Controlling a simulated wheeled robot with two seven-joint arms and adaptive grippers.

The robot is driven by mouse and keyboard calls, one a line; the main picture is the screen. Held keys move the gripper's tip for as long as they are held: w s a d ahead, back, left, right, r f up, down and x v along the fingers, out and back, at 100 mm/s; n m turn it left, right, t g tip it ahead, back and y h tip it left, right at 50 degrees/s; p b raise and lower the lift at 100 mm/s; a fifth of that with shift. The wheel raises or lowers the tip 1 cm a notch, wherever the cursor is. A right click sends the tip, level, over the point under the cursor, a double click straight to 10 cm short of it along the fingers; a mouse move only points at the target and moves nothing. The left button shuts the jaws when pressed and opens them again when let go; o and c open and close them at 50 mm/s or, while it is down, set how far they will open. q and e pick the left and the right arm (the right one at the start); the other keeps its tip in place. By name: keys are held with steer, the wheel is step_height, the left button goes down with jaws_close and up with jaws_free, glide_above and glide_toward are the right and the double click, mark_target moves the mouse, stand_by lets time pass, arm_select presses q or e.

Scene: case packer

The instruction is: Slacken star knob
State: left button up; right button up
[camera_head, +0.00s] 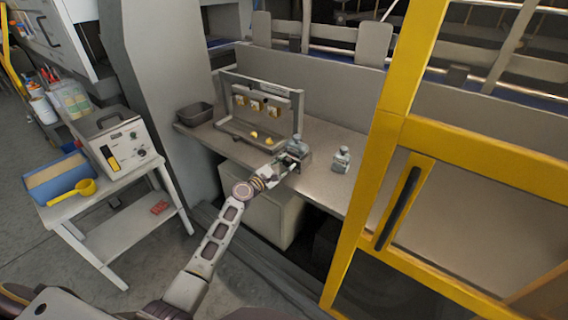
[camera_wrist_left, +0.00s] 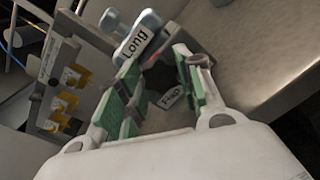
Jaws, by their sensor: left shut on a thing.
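My left gripper (camera_head: 286,165) reaches over the front edge of the grey bench to a small grey fixture block (camera_head: 299,147). In the left wrist view its green-padded fingers (camera_wrist_left: 160,68) sit on either side of a dark part, apparently the star knob (camera_wrist_left: 163,77). The gripper is shut on it; the knob's shape is mostly hidden by the fingers and shadow. A block labelled "Long" (camera_wrist_left: 137,40) stands just beyond the fingers. A smaller label (camera_wrist_left: 171,97) shows between them. My right gripper is not in view.
A similar grey block (camera_head: 341,160) stands apart to the right on the bench (camera_head: 325,179). A frame with yellow parts (camera_head: 257,104) and a dark bin (camera_head: 195,113) are behind and left. A yellow door frame (camera_head: 385,160) bounds the right; a side table (camera_head: 112,186) stands left.

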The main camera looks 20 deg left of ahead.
arm_select(q)
steer(key=shift+n+p, duration=0.3)
steer(key=shift+n, duration=0.5)
steer(key=shift+f+n+p, duration=0.15)
steer(key=shift+n+p, duration=0.15)
steer(key=shift+n, duration=0.4)
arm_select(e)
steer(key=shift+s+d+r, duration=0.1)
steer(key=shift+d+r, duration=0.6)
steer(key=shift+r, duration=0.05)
arm_select(q)
steer(key=o, duration=1)
steer(key=shift+o, duration=0.2)
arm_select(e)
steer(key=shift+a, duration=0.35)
arm_select(q)
steer(key=shift+s, duration=0.1)
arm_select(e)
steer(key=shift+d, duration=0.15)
arm_select(q)
steer(key=shift+s+a, duration=0.1)
steer(key=shift+s, duration=0.05)
